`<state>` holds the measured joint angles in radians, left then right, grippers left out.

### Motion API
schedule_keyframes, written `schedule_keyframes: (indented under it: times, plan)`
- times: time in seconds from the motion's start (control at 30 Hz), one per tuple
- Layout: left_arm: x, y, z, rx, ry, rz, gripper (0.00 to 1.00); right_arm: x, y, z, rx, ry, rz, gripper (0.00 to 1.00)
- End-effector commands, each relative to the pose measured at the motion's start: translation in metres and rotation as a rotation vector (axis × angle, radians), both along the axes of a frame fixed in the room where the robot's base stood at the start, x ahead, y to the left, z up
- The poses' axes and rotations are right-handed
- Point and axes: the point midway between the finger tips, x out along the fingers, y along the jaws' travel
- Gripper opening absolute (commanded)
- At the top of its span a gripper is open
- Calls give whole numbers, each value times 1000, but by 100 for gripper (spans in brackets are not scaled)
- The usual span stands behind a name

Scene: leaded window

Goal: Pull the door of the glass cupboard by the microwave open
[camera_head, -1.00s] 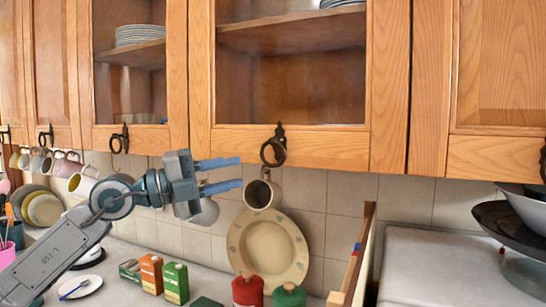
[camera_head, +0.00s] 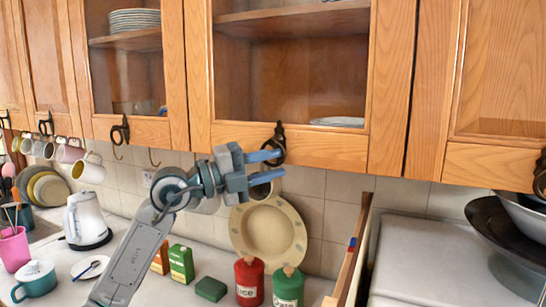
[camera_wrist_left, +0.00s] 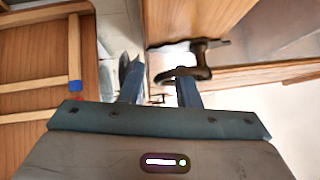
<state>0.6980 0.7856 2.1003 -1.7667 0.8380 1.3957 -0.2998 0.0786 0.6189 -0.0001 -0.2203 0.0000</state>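The glass cupboard door (camera_head: 290,80) is shut, with a wooden frame and a pane showing shelves behind. Its dark ring handle (camera_head: 275,146) hangs at the bottom of the frame. My left gripper (camera_head: 275,165) is open and empty, its blue fingers pointing right, at the handle's lower part in the head view. In the left wrist view the handle (camera_wrist_left: 190,72) shows just ahead of the right finger of the gripper (camera_wrist_left: 160,78); I cannot tell whether they touch. A white box-like appliance (camera_head: 425,250), seemingly the microwave, stands at the right. My right gripper is not in view.
Another glass door (camera_head: 128,60) and wooden doors flank the cupboard. Mugs (camera_head: 88,170) hang underneath. A cream plate (camera_head: 268,235) leans on the tiles behind red and green canisters (camera_head: 249,283). A wooden board (camera_head: 350,255) stands beside the white appliance, with bowls (camera_head: 500,225) above it.

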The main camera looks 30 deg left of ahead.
Motion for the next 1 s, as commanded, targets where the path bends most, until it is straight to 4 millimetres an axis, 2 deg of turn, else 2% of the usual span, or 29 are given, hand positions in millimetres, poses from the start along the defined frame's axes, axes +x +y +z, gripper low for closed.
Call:
schedule_keyframes:
  times: [0.43, 0.47, 0.6, 1.0]
  plan:
    - [5, -4, 1, 1, 1, 0, 29, 1, 1, 4, 1, -1, 0, 36]
    - [5, -4, 1, 1, 1, 0, 27, 1, 1, 4, 1, -1, 0, 36]
    - [5, -4, 1, 1, 1, 0, 0, 1, 1, 4, 1, -1, 0, 36]
    - [3, -2, -1, 2, 1, 10, 0, 0, 1, 1, 1, -1, 0, 36]
